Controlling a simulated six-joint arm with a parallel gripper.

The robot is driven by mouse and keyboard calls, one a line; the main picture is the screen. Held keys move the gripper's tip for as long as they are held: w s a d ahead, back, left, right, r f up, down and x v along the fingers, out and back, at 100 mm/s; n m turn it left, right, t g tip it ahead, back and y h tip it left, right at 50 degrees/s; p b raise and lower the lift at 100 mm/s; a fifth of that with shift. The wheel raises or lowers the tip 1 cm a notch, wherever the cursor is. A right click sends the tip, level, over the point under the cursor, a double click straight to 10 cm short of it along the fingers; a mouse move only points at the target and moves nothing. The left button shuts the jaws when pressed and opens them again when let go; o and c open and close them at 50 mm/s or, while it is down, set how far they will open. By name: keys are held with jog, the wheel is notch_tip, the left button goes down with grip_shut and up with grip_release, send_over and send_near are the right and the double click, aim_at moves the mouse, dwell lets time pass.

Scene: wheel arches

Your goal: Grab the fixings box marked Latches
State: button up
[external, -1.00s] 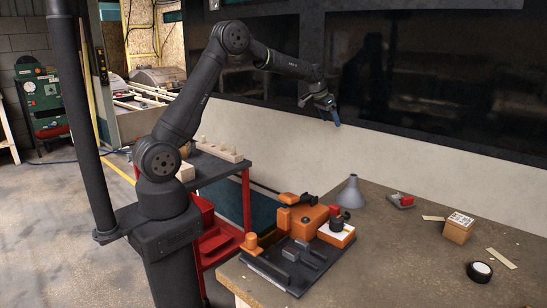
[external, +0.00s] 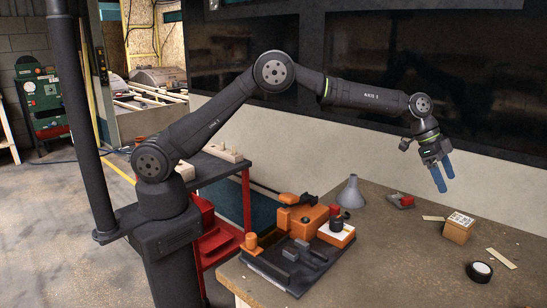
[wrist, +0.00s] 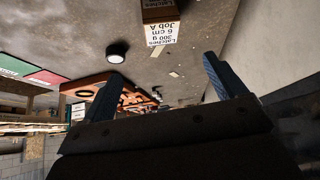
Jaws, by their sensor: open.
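The fixings box (external: 457,230) is a small brown carton with a white label, on the right part of the workbench. In the wrist view the box (wrist: 159,14) is at the top edge, partly cut off. Its label reads upside down "Latches, 300 g, 6 cm, Job A". My gripper (external: 443,183) is open and empty, in the air above and behind the box, with its blue fingers pointing down. In the wrist view the gripper (wrist: 163,68) has its fingers spread apart, and the box lies beyond them, untouched.
A black tape roll (external: 480,271) and thin wooden strips (external: 501,258) lie near the box. A grey funnel (external: 350,193), a small red-topped item (external: 402,200) and an orange-and-black fixture (external: 300,255) stand farther left. The bench around the box is mostly clear.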

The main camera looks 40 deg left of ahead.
aim_at(461, 219)
jog(key=x, duration=1.5)
jog(key=shift+w+f, duration=0.1)
jog(key=shift+f, duration=0.3)
jog(key=c, duration=1.4)
